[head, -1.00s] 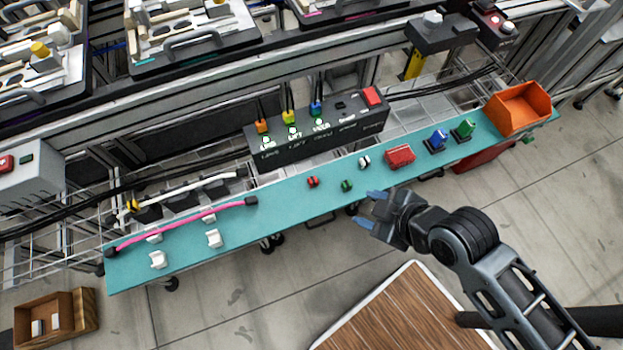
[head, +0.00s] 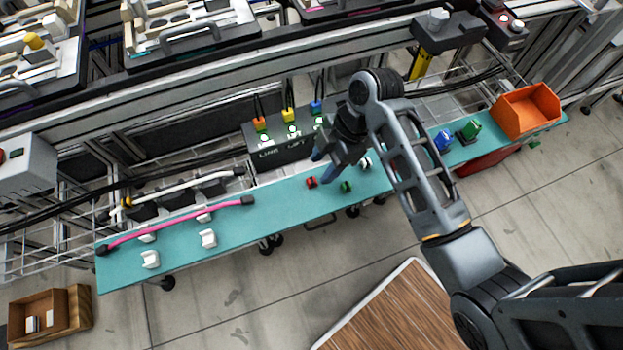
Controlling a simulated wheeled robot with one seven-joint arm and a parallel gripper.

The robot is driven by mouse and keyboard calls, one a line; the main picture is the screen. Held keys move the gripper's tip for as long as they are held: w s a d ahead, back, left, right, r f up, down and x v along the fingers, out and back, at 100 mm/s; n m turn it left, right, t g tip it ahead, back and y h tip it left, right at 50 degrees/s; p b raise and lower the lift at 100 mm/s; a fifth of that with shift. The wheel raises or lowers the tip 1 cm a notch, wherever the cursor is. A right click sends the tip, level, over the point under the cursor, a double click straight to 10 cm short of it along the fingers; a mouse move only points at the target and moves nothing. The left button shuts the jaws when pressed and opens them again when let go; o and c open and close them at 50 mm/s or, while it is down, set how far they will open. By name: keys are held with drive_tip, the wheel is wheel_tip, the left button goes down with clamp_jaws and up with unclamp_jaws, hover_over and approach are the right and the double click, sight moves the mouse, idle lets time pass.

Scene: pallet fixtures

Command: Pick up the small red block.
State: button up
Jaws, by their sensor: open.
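The small red block (head: 311,182) lies on the teal shelf (head: 268,208), near its middle. It looks red with dark parts. The fingers seem to hold nothing. I cannot tell how high they are above the shelf. A small green block (head: 346,187) lies to the right of the red one, close to the lower fingertip. The larger red block seen before is hidden behind my arm.
A white block (head: 366,163) lies near my gripper. A black control box (head: 275,150) with coloured plugs stands behind the shelf. A blue part (head: 443,141), a green part (head: 470,130) and an orange bin (head: 526,111) are at the right. A pink cable (head: 180,219) lies at the left.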

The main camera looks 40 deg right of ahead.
sight(313, 180)
drive_tip(key=x, duration=0.5)
drive_tip(key=shift+a+f, duration=0.2)
drive_tip(key=shift+f, duration=0.05)
drive_tip(key=shift+c, duration=0.3)
clamp_jaws()
